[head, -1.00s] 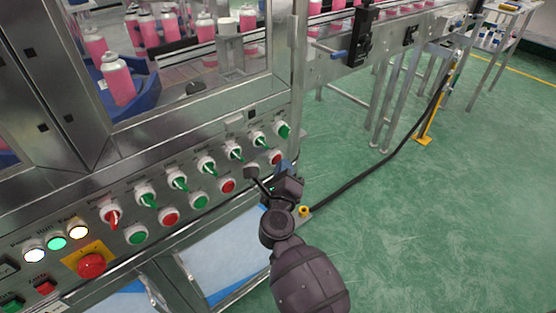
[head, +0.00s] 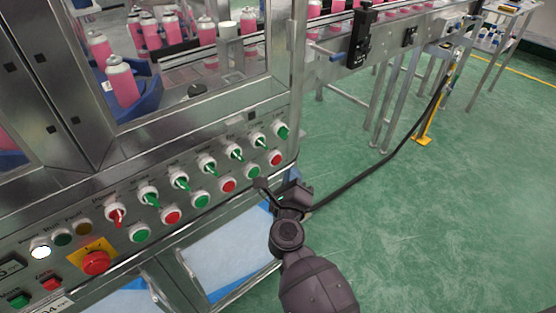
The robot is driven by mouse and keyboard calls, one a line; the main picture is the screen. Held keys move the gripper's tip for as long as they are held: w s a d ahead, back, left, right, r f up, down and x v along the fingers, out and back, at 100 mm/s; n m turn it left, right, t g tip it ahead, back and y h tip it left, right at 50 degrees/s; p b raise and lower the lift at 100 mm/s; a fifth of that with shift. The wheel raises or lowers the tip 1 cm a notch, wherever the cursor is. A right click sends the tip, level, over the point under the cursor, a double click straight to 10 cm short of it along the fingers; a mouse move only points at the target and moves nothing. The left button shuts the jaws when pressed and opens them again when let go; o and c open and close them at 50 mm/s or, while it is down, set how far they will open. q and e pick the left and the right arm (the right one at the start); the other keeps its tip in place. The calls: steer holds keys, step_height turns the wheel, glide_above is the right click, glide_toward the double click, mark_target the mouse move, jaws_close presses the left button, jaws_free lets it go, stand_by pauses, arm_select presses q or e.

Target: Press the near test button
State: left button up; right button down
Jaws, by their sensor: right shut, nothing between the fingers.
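The control panel (head: 120,255) carries a lower row of green and red push buttons. A green button (head: 252,172) and a red button (head: 275,158) sit at its right end. Another red button (head: 228,185) is to the left of the green one. The labels are too small to read, so I cannot tell which is the near test button. My right gripper (head: 260,184) is shut and empty, its tip just below and right of the green button, seemingly apart from it. My left gripper is out of view.
Green rotary switches (head: 208,165) line the upper row. A red emergency button (head: 96,262) on a yellow plate and a lit white lamp (head: 40,250) are at left. Pink cans (head: 121,85) stand behind the window.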

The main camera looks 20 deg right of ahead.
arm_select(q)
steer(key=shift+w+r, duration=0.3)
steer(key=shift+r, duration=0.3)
arm_select(e)
steer(key=s, duration=0.1)
steer(key=s+d, duration=0.1)
steer(key=s, duration=0.1)
steer(key=shift+w, duration=0.1)
